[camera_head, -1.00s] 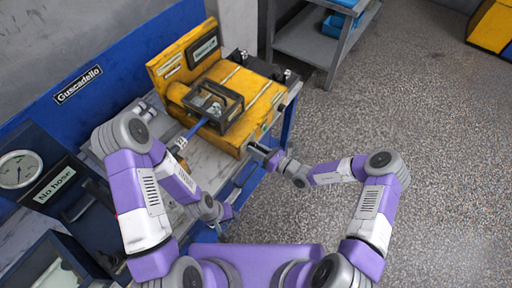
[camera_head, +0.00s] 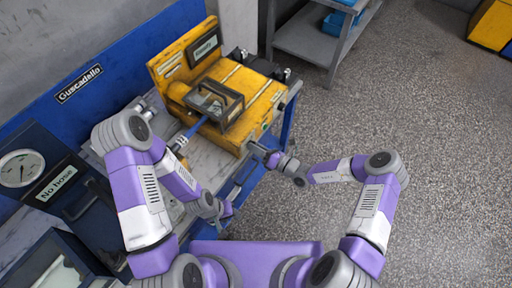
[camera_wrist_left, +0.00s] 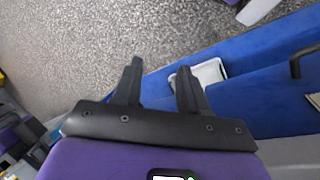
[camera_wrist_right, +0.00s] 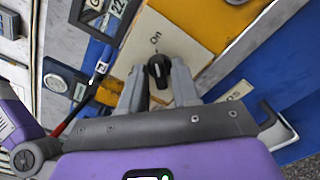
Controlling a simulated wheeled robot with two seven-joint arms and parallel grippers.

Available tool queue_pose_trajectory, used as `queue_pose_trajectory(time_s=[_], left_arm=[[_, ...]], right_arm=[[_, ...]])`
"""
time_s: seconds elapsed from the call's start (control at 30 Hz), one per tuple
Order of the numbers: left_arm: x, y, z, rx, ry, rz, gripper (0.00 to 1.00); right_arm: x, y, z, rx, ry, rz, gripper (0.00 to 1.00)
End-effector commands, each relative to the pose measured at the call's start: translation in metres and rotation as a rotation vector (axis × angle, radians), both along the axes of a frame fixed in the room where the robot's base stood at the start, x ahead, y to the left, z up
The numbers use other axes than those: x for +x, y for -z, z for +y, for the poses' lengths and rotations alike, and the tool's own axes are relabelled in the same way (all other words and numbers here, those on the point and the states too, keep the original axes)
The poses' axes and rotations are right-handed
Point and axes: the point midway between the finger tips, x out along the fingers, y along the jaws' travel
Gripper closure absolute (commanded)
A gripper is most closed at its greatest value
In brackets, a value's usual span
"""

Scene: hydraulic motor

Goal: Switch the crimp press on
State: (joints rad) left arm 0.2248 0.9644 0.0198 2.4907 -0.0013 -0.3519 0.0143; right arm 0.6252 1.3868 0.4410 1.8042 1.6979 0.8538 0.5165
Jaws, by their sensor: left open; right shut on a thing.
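The crimp press (camera_head: 236,86) is a yellow machine on the workbench, with a dark-framed window on top and a blue hose (camera_head: 195,128) running into it. Its black switch knob (camera_wrist_right: 158,72) sits on a pale plate under the word "On" in the right wrist view, its grip pointing roughly at that word. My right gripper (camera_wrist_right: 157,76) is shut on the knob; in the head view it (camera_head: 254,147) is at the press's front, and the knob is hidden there. My left gripper (camera_wrist_left: 160,68) is open and empty, low beside the bench front.
A display panel (camera_head: 203,47) stands at the back of the press. A dark box with a gauge (camera_head: 20,168) and a "No hose" display is at the left. A grey shelf (camera_head: 310,44) stands behind. The floor at the right is clear.

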Motion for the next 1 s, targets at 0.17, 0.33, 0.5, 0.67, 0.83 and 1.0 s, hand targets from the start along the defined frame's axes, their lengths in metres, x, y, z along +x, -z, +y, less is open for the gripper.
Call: queue_pose_trajectory(time_s=[0.17, 0.33, 0.5, 0.67, 0.83, 1.0], left_arm=[[0.0, 0.0, 0.0, 0.0, 0.0, 0.0, 0.57], [0.0, 0.0, 0.0, 0.0, 0.0, 0.0, 0.57], [0.0, 0.0, 0.0, 0.0, 0.0, 0.0, 0.57], [0.0, -0.001, 0.0, 0.0, 0.0, 0.0, 0.57], [0.0, -0.002, 0.0, 0.0, 0.0, 0.0, 0.57], [0.0, -0.003, 0.0, 0.0, 0.0, 0.0, 0.57]], right_arm=[[0.0, 0.0, 0.0, 0.001, 0.0, 0.002, 0.63], [0.0, 0.0, 0.0, 0.001, 0.0, 0.001, 0.61], [-0.001, 0.0, -0.002, 0.0, 0.001, 0.001, 0.61], [-0.012, 0.0, -0.019, -0.002, 0.003, 0.002, 0.61], [-0.028, 0.0, -0.044, -0.002, 0.003, 0.002, 0.61], [-0.039, 0.0, -0.059, 0.0, 0.002, 0.001, 0.61]])
